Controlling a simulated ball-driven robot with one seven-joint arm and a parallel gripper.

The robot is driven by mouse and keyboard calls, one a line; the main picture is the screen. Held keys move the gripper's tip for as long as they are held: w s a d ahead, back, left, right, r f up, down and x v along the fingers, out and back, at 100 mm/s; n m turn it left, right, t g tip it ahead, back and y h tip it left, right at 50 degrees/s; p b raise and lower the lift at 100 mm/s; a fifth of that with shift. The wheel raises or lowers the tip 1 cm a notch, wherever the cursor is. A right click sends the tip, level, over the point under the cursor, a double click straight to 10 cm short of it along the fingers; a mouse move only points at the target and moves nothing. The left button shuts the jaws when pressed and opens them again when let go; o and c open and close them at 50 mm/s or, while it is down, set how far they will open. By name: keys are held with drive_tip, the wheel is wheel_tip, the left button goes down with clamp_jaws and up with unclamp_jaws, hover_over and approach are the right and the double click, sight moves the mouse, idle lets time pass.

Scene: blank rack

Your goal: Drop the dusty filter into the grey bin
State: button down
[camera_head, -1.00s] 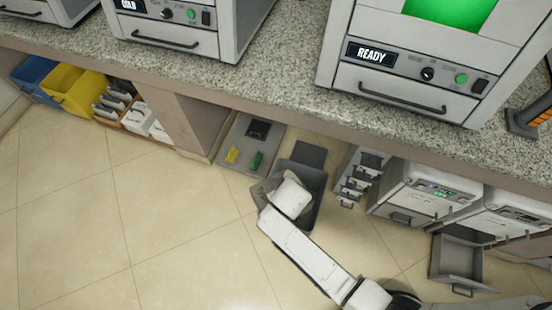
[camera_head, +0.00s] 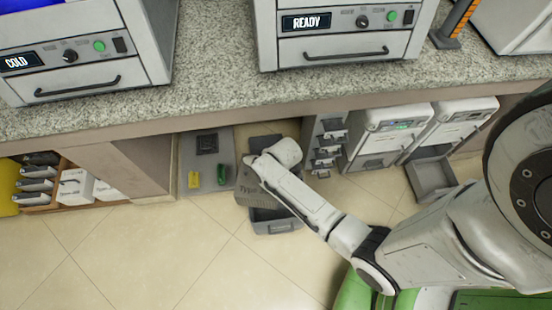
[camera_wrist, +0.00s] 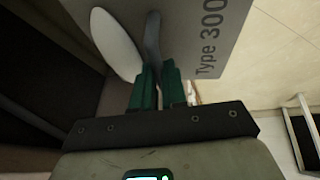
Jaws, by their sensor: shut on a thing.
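My gripper (camera_wrist: 158,80) is shut, its green fingers closed on the dark tab of a flat grey panel marked "Type 300", which I take for the filter (camera_wrist: 200,35). In the head view the filter (camera_head: 247,187) juts out left of my wrist, above the left side of the grey bin (camera_head: 274,229). The bin stands on the floor under the counter, with its front part showing; my arm and the filter cover much of its opening. My fingertips are hidden in the head view. A pale oval shape (camera_wrist: 115,45) beside the fingers is unclear.
A grey mat (camera_head: 207,181) with a yellow and a green block lies left of the bin. A small drawer stack (camera_head: 328,145) and white units (camera_head: 388,132) stand to the right, with an open drawer (camera_head: 433,178). The granite counter (camera_head: 210,95) overhangs. Front floor is clear.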

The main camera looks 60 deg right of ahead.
drive_tip(key=d+n, duration=0.1)
drive_tip(key=d, duration=0.1)
drive_tip(key=s+d+f+n+y+b, duration=0.1)
drive_tip(key=d+n, duration=0.1)
drive_tip(key=d, duration=0.1)
drive_tip(key=s+d+f+n+b, duration=0.1)
drive_tip(key=d, duration=0.1)
drive_tip(key=shift+s+d+n+y, duration=0.15)
drive_tip(key=shift+n+y, duration=0.15)
drive_tip(key=shift+y, duration=0.1)
wheel_tip(320, 180, down, 6)
drive_tip(key=b, duration=0.5)
drive_tip(key=shift+b, duration=0.4)
drive_tip(key=shift+r, duration=0.1)
drive_tip(key=c, duration=1.1)
unclamp_jaws()
drive_tip(key=shift+g, duration=0.3)
drive_tip(key=shift+s, duration=0.15)
drive_tip(key=p+v, duration=0.3)
drive_tip(key=v, duration=0.7)
drive_tip(key=shift+r, duration=0.25)
